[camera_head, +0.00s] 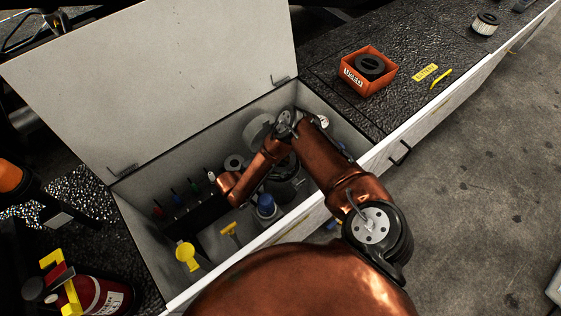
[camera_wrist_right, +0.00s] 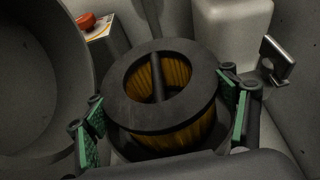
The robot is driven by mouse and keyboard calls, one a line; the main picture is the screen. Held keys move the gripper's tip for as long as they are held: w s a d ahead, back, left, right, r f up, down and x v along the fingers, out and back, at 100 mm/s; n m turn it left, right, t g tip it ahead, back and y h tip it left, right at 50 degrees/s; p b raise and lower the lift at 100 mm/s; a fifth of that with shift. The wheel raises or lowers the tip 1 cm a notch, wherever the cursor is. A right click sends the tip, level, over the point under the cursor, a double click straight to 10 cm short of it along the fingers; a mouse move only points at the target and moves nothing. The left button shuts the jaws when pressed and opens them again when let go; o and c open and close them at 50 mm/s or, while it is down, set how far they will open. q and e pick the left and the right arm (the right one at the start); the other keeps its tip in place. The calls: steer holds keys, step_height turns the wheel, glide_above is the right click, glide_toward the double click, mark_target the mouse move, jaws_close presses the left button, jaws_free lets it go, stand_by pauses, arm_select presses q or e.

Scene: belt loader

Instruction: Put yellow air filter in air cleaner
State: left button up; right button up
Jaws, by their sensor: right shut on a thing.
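The yellow air filter (camera_wrist_right: 170,140) has yellow pleats and a black ring on top. It shows in the right wrist view between the green finger pads of my right gripper (camera_wrist_right: 167,112), which is shut on it. The filter is upright around a dark central rod (camera_wrist_right: 157,78). The air cleaner (camera_head: 287,187) shows in part as a dark grey round body inside the open compartment. My right arm covers much of it, and how deep the filter sits cannot be told. My left gripper is not in view.
The compartment (camera_head: 130,207) has a raised lid (camera_head: 160,80) and holds screwdrivers, a blue-capped bottle (camera_head: 266,205) and yellow-handled items. A round grey cover (camera_head: 257,128) stands behind the cleaner. An orange USED bin (camera_head: 367,84) holds a dark filter. A red extinguisher (camera_head: 95,296) is at lower left.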

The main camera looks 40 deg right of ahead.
steer(key=shift+f, duration=0.1)
steer(key=o, duration=1.4)
steer(key=shift+c, duration=0.2)
steer(key=shift+a+r, duration=0.3)
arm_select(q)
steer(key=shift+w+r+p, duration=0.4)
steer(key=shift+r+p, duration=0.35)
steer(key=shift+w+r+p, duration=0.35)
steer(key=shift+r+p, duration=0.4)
arm_select(e)
steer(key=v, duration=1.1)
steer(key=shift+a, duration=0.15)
